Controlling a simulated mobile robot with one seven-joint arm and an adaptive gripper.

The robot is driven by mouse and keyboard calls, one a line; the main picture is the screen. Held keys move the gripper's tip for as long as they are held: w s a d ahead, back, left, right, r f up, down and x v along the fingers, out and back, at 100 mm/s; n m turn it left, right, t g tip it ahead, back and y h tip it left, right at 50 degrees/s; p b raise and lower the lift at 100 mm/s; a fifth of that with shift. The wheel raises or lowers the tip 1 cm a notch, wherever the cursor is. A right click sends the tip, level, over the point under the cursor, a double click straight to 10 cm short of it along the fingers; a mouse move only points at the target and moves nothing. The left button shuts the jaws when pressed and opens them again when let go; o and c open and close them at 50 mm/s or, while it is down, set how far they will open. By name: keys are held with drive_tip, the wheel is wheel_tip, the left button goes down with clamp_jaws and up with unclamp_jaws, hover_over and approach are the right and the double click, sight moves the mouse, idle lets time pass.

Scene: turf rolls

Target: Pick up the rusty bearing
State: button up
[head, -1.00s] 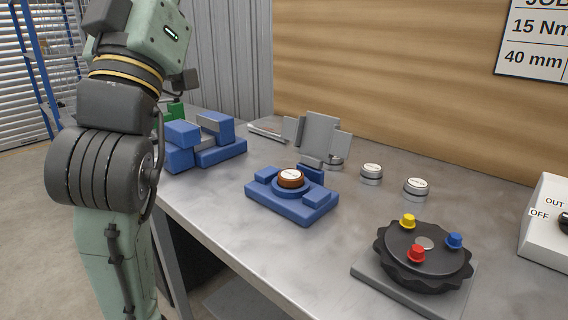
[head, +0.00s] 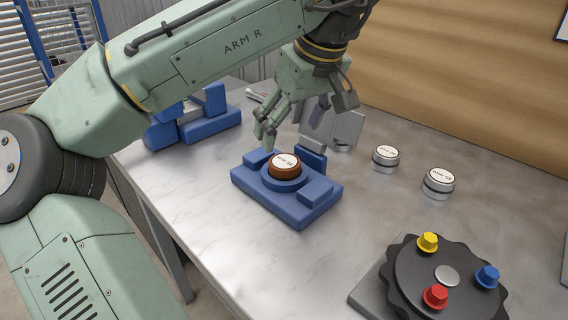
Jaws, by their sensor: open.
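The rusty bearing (head: 285,167) is a brown ring with a white labelled top. It sits upright in the round seat of a blue fixture (head: 295,208) on the metal bench. My gripper (head: 293,128) is open and empty, its fingers hanging above and just behind the bearing. In the picture the near finger ends close to the bearing's upper left, and the fingers do not appear to touch it. The exact gap cannot be judged from this view.
Two silver bearings with white tops (head: 386,157) (head: 438,182) stand to the right. A grey plate holder (head: 345,130) is behind the fixture. A black turntable (head: 440,285) with coloured knobs is at front right, and blue blocks (head: 210,128) are at the left.

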sight(285, 161)
drive_tip(key=x, duration=0.3)
drive_tip(key=shift+w+d+f, duration=0.1)
drive_tip(key=shift+f, duration=0.05)
drive_tip(key=shift+d+p+x, duration=0.2)
drive_tip(key=shift+x, duration=0.7)
drive_tip(key=shift+d+p+x, duration=0.2)
drive_tip(key=shift+p+x, duration=0.05)
drive_tip(key=shift+x, duration=0.6)
drive_tip(key=shift+d+p+x, duration=0.2)
drive_tip(key=shift+x, duration=0.7)
drive_tip(key=shift+a+f, duration=0.1)
drive_tip(key=shift+a, duration=0.1)
drive_tip(key=shift+c, duration=0.4)
drive_tip(key=c, duration=1.5)
